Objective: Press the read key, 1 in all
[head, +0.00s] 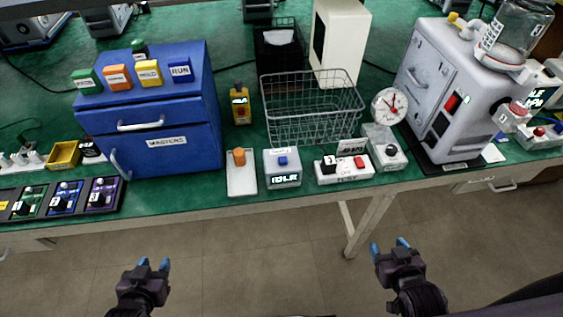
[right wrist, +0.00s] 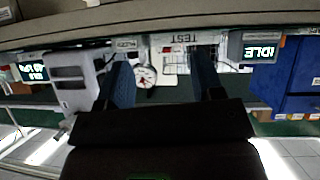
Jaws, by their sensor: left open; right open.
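I cannot make out a key marked "read" in either view. In the head view, a blue cabinet (head: 153,105) carries a green key (head: 86,80), an orange key (head: 118,77), a yellow key (head: 149,73) and a blue key marked RUN (head: 180,69). A grey box with a blue button (head: 283,160) has a display showing IDLE, also in the right wrist view (right wrist: 261,51). A white box (head: 344,171) has black and red buttons. My left gripper (head: 154,266) and right gripper (head: 389,246) are open and empty, in front of the table; the right fingers also show in its wrist view (right wrist: 160,70).
The green table (head: 210,188) holds a wire basket (head: 312,110), a yellow bottle (head: 240,105), an orange button on a white plate (head: 241,180), a round dial (head: 389,105) and a large grey machine (head: 445,90). Dark modules (head: 63,198) line the left front edge. The floor in front is clear.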

